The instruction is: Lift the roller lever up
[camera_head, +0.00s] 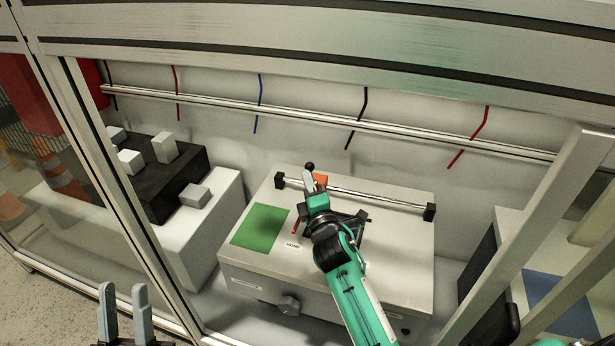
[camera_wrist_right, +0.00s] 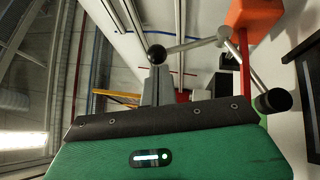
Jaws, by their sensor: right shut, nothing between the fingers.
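In the right wrist view the ball knob (camera_wrist_right: 157,54) appears right at my fingertips, with the lever's rod running right toward the orange block (camera_wrist_right: 252,12). I cannot tell whether they touch. My right gripper (camera_head: 310,182) is shut and empty, reaching over the machine top; it also shows in the wrist view (camera_wrist_right: 157,80). My left gripper (camera_head: 124,295) is open and empty at the bottom left, outside the frame.
The white machine box (camera_head: 390,258) carries a green pad (camera_head: 260,228) and a rail with black end blocks (camera_head: 430,212). A black stepped block with grey pieces (camera_head: 194,195) stands left. Aluminium posts (camera_head: 130,210) border the opening. Coloured hooks hang on the back wall.

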